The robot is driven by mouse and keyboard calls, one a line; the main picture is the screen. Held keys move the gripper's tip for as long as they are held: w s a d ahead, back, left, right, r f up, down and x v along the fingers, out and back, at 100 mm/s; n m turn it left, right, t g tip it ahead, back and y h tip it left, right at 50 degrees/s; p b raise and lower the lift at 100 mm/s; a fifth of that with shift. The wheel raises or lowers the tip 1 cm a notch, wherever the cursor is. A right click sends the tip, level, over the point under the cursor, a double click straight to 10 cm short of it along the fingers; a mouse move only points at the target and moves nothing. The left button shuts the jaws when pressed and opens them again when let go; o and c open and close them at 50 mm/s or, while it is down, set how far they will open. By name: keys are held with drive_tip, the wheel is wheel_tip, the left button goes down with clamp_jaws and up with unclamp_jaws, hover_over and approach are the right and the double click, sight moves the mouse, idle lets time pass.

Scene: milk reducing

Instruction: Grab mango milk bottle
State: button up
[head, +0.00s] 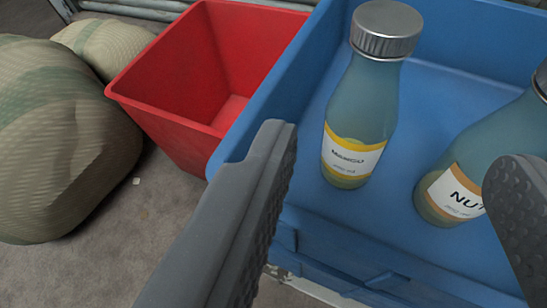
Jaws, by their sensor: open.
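The mango milk bottle (362,110) stands upright in a blue crate (335,222). It has a silver cap and a yellow and white label that appears to read "MANGO". My gripper (396,150) is open, with one finger to the left of the mango bottle and the other at the right edge of the picture. The fingers are apart from the mango bottle, which shows in the gap between them. A second bottle (470,150) with an orange and white label starting "NUT" stands to the right. The right finger hides part of it.
An empty red bin (170,125) stands left of the blue crate. Large patterned sacks (65,140) lie on the ground at the far left. The crate's walls rise around the bottles. Bare crate floor shows between and behind the two bottles.

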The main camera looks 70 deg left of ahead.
sight(374, 79)
drive_tip(key=b+x, duration=0.1)
drive_tip(key=x, duration=0.7)
drive_tip(key=shift+b, duration=0.4)
drive_tip(key=shift+r+b+x, duration=0.2)
drive_tip(key=shift+b+x, duration=0.85)
drive_tip(key=shift+x, duration=1.8)
drive_tip(key=shift+w, duration=0.1)
clamp_jaws()
